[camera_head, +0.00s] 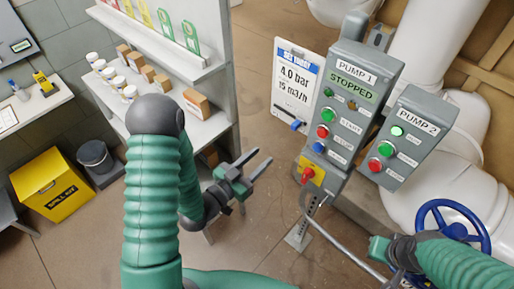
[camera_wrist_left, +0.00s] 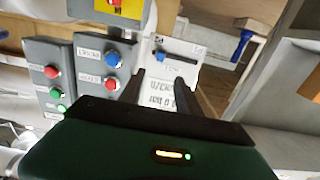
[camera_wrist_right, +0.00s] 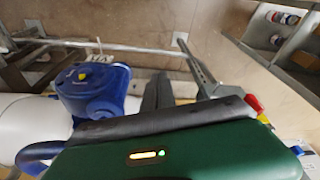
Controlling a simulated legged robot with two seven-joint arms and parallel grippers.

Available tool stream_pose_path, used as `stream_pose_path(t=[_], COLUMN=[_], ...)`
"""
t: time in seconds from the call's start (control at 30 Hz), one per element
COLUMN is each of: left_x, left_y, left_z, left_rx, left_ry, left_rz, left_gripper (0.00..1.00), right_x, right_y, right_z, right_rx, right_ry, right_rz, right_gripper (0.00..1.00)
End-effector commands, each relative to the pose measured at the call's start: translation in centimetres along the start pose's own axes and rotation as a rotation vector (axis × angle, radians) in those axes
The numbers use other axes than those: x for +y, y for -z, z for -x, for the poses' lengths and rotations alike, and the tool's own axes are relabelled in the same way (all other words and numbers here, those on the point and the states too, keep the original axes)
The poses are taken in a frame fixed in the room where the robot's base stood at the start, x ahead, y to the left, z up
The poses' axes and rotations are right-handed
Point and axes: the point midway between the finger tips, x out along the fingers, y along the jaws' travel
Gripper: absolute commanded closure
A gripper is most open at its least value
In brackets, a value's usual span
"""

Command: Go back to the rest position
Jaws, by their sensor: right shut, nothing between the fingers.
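My left gripper (camera_head: 264,155) is open and empty in the head view, in free air left of the pump panels. In the left wrist view its two dark fingers (camera_wrist_left: 158,88) stand apart, with the panel and the white sign behind them. My right gripper is at the lower right of the head view, where its fingers are hard to make out. In the right wrist view its dark fingers (camera_wrist_right: 158,88) are together with nothing held. A blue handwheel (camera_head: 455,225) is beside and partly behind my right forearm in the head view.
The PUMP 1 panel (camera_head: 350,80), lit STOPPED, and the PUMP 2 panel (camera_head: 408,138) stand ahead. A white sign (camera_head: 297,85) hangs beside them. Shelves with jars and boxes (camera_head: 195,104) and a yellow bin (camera_head: 52,185) are at left. White pipes (camera_head: 435,50) fill the right.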

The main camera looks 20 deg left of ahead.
Motion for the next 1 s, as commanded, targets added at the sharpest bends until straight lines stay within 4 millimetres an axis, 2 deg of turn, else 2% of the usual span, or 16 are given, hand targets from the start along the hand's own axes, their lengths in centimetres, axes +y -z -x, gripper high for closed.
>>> stream_pose_path(t=[0.03,0.1,0.57,0.67,0.8,0.87,0.97,1.0], left_x=[0.0,0.0,0.0,0.0,-0.6,-1.3,-2.4,-2.6], left_y=[0.3,0.1,-0.1,-0.6,-2.9,-3.9,-4.9,-5.0], left_z=[0.3,0.5,0.6,0.1,-1.1,-0.9,0.7,1.8], left_rx=[-0.002,-0.001,0.000,-0.047,-0.289,-0.434,-0.670,-0.760], left_ry=[0.001,0.000,0.000,-0.003,0.008,0.040,0.117,0.150], left_rz=[0.003,0.002,0.000,-0.019,-0.091,-0.114,-0.106,-0.088], left_gripper=[0.60,0.60,0.60,0.60,0.60,0.60,0.60,0.60], right_x=[0.0,0.0,0.0,0.0,0.0,0.0,0.0,0.0], right_y=[0.2,0.2,0.2,0.2,0.2,0.2,0.2,0.2], right_z=[0.8,1.0,0.8,0.8,0.8,0.8,0.8,0.8], right_rx=[-0.001,-0.001,-0.001,-0.001,-0.001,-0.001,-0.001,0.000], right_ry=[0.000,0.000,0.000,0.000,0.000,0.000,0.000,0.000], right_rz=[0.000,0.000,0.000,0.000,0.000,0.000,0.000,0.000], right_gripper=[1.00,1.00,1.00,1.00,1.00,1.00,1.00,1.00])
